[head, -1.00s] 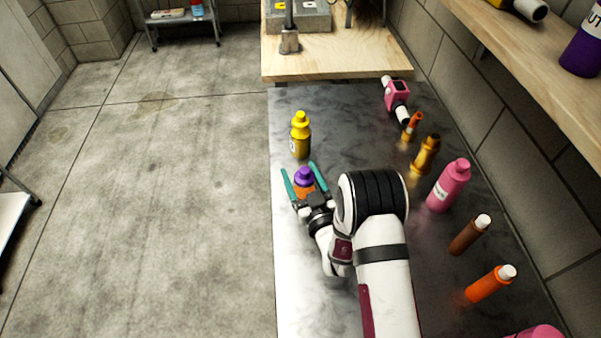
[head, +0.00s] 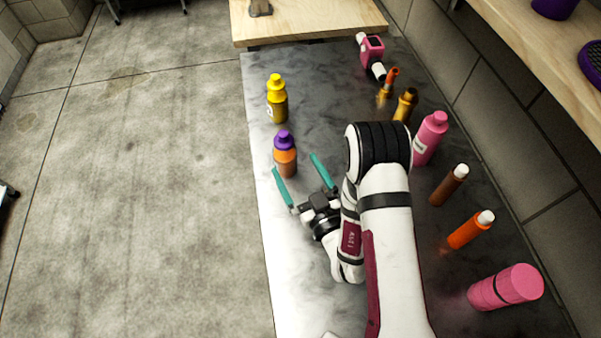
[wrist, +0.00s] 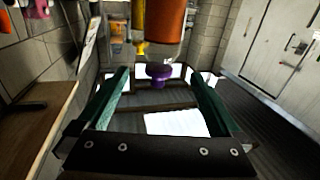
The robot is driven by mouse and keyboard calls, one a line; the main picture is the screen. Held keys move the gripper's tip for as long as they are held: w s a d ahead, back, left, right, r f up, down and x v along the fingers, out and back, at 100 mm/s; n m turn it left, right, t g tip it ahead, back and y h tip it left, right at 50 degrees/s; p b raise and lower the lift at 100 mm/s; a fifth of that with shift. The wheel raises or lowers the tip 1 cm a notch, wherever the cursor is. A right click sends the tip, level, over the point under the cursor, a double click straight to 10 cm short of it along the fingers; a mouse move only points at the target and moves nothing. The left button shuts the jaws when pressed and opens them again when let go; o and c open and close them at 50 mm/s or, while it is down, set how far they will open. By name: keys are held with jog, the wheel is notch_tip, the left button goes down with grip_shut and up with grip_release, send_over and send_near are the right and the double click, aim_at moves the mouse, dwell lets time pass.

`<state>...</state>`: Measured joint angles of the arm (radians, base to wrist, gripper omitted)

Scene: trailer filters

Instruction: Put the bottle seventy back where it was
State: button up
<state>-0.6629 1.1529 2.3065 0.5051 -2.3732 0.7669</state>
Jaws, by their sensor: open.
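An orange bottle with a purple cap (head: 286,163) stands upright on the dark metal table (head: 300,235) near its left edge. It shows upside down in the wrist view (wrist: 168,28), past the fingertips. I cannot read a "seventy" label on any bottle. My gripper (head: 294,163) is open and empty, its teal fingers spread just on the near side of the orange bottle. A yellow bottle (head: 277,104) stands upright behind the orange one, near the same edge.
Along the table's right side stand a pink bottle (head: 430,138), a brown bottle (head: 449,186), an orange white-capped bottle (head: 468,232) and a large pink container (head: 505,287). A pink device (head: 371,52) lies at the back. A wooden shelf (head: 545,50) overhangs at right.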

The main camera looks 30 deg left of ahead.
jog(key=w+d+r+m+t+h, duration=0.3)
jog(key=w+d+r+m+h, duration=0.15)
jog(key=w+d, duration=0.35)
jog(key=w+d+r+m+g+h, duration=0.1)
jog(key=d+m+h, duration=0.3)
jog(key=d, duration=0.3)
jog(key=w+d+r+m+g+h, duration=0.2)
jog(key=d+m+h, duration=0.15)
jog(key=d, duration=0.25)
jog(key=s+d+r+m+g, duration=0.1)
jog(key=s+d+r+g, duration=0.1)
jog(key=s, duration=0.7)
jog(key=s+d+r+m+g+h, duration=0.1)
jog(key=s+d+g, duration=0.3)
jog(key=s, duration=0.5)
jog(key=s+d+r+m+g, duration=0.3)
jog(key=s, duration=0.6)
jog(key=shift+s+r+h, duration=0.3)
jog(key=shift+s, duration=0.05)
